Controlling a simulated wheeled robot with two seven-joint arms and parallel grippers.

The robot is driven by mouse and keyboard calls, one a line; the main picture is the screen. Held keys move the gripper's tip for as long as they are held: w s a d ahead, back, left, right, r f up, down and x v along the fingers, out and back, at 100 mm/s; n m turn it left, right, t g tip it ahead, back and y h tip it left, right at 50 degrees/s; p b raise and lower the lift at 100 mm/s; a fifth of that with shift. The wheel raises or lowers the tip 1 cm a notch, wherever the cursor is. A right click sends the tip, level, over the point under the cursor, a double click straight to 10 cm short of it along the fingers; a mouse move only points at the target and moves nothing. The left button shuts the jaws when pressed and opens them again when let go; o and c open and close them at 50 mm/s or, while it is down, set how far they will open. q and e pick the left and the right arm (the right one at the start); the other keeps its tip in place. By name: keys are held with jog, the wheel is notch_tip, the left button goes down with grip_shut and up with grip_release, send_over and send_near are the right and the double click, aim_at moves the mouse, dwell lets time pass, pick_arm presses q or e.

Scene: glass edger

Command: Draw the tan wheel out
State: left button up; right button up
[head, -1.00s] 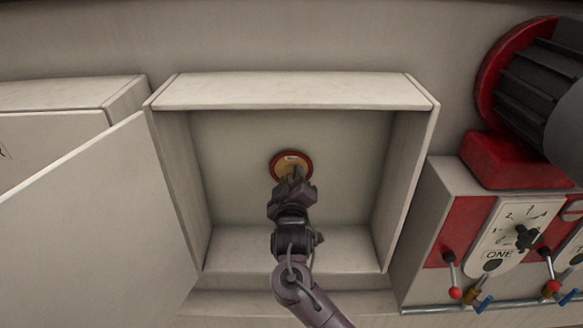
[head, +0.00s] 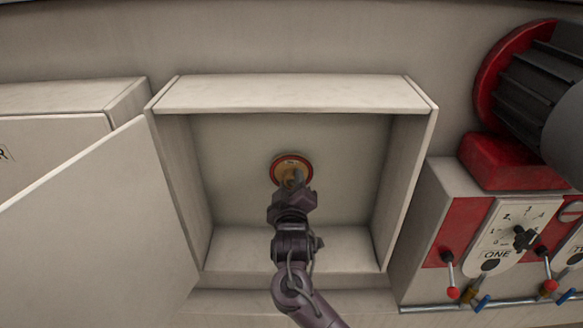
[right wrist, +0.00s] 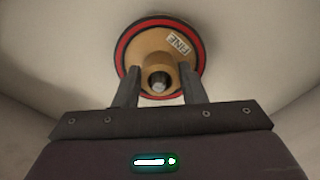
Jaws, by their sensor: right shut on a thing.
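The tan wheel (head: 284,164) has a red and dark rim and sits at the back of an open white cabinet (head: 295,94). In the right wrist view the tan wheel (right wrist: 141,47) carries a label reading "FINE" and a central hub with a round hole. My right gripper (head: 294,183) reaches into the cabinet from below. Its two fingers, seen in the right wrist view (right wrist: 158,86), are shut on the hub from both sides. Part of the wheel is hidden behind the gripper in the head view. My left gripper is not in view.
The cabinet door (head: 95,225) stands open at the left. The cabinet's side walls and floor surround my right arm, with free room on both sides. At the right are a control panel (head: 497,232) with levers and a dark motor (head: 540,85).

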jog(key=shift+s, duration=0.1)
jog(key=shift+s+r+p, duration=0.1)
jog(key=shift+s+p, duration=1.35)
jog(key=shift+s, duration=0.4)
jog(key=shift+s+p, duration=1.35)
jog(key=shift+s, duration=0.9)
jog(key=s+p, duration=0.2)
jog(key=s, duration=0.8)
